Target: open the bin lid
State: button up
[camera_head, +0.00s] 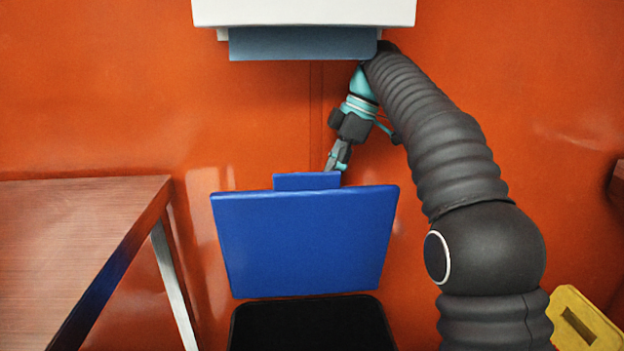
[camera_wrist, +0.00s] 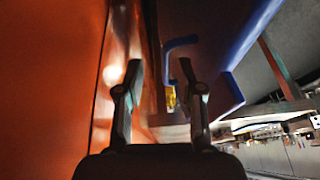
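The blue bin lid (camera_head: 305,240) stands raised, nearly upright, behind the bin's dark opening (camera_head: 310,325) in the head view. A blue handle tab (camera_head: 305,182) sits on the lid's top edge. My gripper (camera_head: 338,160) is at the right end of that tab, with its tips pointing down and left. In the wrist view, my gripper's two fingers (camera_wrist: 160,75) are apart, with nothing clearly held between them. The bent blue handle (camera_wrist: 180,43) shows beyond the fingertips near the right finger, and the lid (camera_wrist: 230,90) is to its right. Contact cannot be told.
A brown table (camera_head: 80,230) with a metal leg stands left of the bin. A white box with a blue-grey underside (camera_head: 303,43) hangs on the orange wall above. A yellow object (camera_head: 582,322) lies at lower right. The wall is close to my gripper.

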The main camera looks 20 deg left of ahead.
jog(key=w+d, duration=0.1)
jog(key=d, duration=0.1)
jog(key=w+d, duration=0.1)
jog(key=d, duration=0.1)
jog(key=w+d, duration=0.2)
jog(key=d, duration=0.1)
